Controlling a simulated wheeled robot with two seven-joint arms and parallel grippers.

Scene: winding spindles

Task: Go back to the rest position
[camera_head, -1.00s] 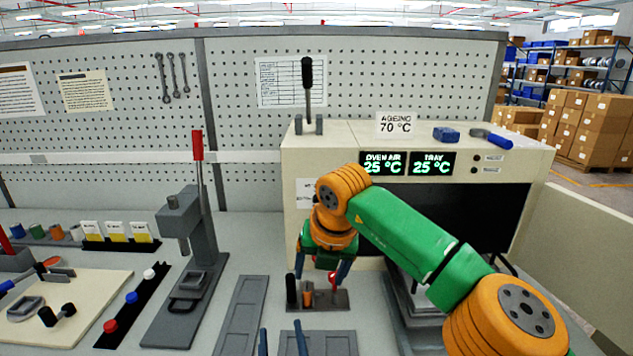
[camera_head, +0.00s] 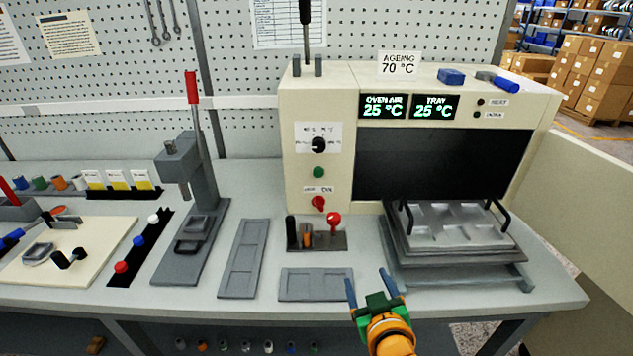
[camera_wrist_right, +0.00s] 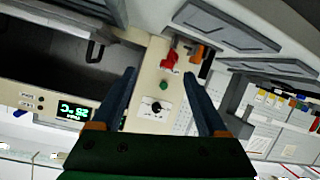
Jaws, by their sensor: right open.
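My right gripper (camera_head: 370,288) is in the head view at the front edge of the bench, just right of the flat grey tray. Its two blue fingers are apart with nothing between them. In the right wrist view my right gripper (camera_wrist_right: 165,100) also shows open and empty, with the oven front beyond its fingers. My left gripper is not in the head view.
The oven (camera_head: 318,120) stands at the back, with a metal tray (camera_head: 455,270) at its open front. A small stand (camera_head: 330,241) with a red knob and a grey flat tray (camera_head: 316,284) lie before it. A lever press (camera_head: 190,240) stands left.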

